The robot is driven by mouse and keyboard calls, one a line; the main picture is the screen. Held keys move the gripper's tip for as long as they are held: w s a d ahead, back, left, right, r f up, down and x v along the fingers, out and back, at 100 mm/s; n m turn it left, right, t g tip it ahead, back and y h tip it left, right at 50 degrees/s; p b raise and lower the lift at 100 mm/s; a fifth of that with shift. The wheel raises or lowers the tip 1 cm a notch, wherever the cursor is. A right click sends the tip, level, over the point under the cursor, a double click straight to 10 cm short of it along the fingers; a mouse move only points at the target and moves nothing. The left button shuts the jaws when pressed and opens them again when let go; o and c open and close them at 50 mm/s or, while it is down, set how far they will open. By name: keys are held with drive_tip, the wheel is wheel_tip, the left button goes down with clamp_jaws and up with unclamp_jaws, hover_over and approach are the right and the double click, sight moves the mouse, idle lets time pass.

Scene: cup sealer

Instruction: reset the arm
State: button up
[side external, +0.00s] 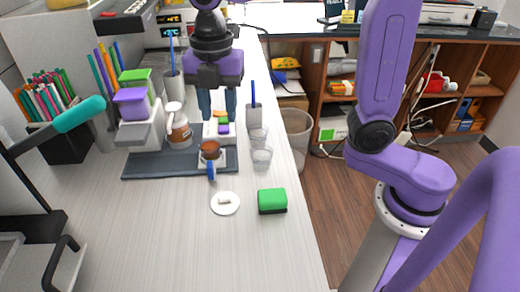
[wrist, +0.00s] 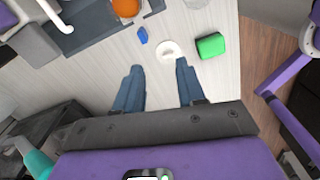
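My gripper (side external: 217,110) hangs over the white counter, pointing down, with its two blue-grey fingers spread apart. In the wrist view my gripper (wrist: 158,72) shows the same open fingers with nothing between them. Beyond the fingertips there, a small white plate (wrist: 169,50) with a white piece on it and a green block (wrist: 211,45) lie on the counter. The plate (side external: 225,204) and the green block (side external: 272,201) also show in the side external view, nearer the camera than the gripper.
A dark tray (side external: 150,166) holds a brown-topped cup (side external: 210,149) and a white-and-brown jug (side external: 179,130). Clear cups (side external: 262,158) stand right of it. A teal-handled lever (side external: 80,114) juts in at left.

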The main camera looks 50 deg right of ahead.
drive_tip(key=s+d+f+m, duration=0.4)
drive_tip(key=s+d+m, duration=0.2)
drive_tip(key=s, duration=0.4)
drive_tip(key=s+d+f+m, duration=0.5)
drive_tip(key=s+d+m, duration=0.1)
drive_tip(key=s, duration=0.4)
drive_tip(key=shift+s+d, duration=0.15)
drive_tip(key=shift+d, duration=0.5)
drive_tip(key=shift+r, duration=0.1)
idle(0.5)
